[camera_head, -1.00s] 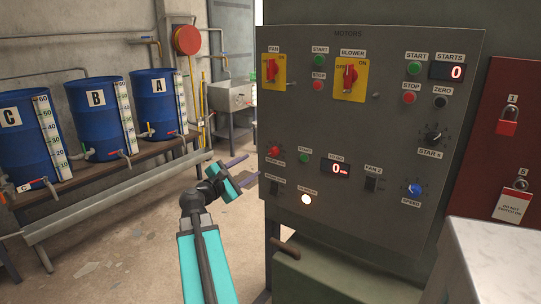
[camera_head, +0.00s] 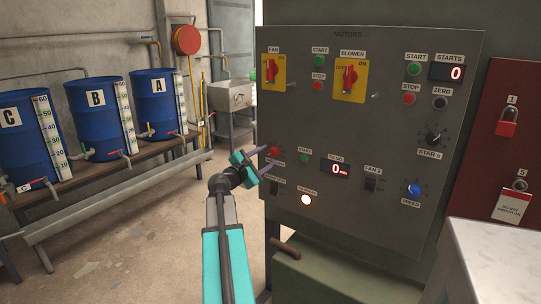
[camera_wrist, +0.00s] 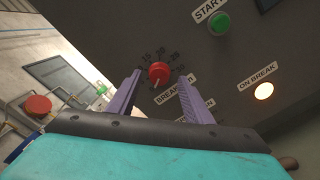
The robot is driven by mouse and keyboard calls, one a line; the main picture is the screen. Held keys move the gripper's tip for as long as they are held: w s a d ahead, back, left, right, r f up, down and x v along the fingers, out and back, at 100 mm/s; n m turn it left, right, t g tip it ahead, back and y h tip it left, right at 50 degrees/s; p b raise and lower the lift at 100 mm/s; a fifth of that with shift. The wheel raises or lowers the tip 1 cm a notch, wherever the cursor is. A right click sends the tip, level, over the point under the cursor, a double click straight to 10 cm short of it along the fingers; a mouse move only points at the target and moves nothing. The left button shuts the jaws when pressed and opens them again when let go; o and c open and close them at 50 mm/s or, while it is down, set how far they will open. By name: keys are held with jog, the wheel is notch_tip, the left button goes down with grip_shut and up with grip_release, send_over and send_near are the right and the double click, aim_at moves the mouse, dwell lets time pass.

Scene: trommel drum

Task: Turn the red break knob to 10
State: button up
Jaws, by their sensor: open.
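The red break knob (camera_head: 273,152) is at the lower left of the grey motors panel. In the wrist view the red knob (camera_wrist: 158,72) shows a white pointer mark toward its lower left, with a ring of numbers around its upper side; I cannot surely read the set value. My gripper (camera_wrist: 160,95) is open, its two purple fingers on either side of the knob in that view. In the head view my gripper (camera_head: 264,160) is at the panel's left edge, close to the knob. I cannot tell whether a finger touches it.
A green start button (camera_head: 305,158), a display reading 0 (camera_head: 335,169) and a lit on-break lamp (camera_head: 306,199) are near the knob. Blue barrels (camera_head: 158,103) stand on a bench at left.

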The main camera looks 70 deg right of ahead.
aim_at(272, 154)
jog(key=shift+x, duration=1.4)
jog(key=c, duration=1)
jog(key=shift+s+d, duration=0.15)
jog(key=shift+d, duration=0.05)
jog(key=shift+c, duration=0.3)
jog(key=shift+a+f, duration=0.15)
jog(key=shift+a, duration=0.05)
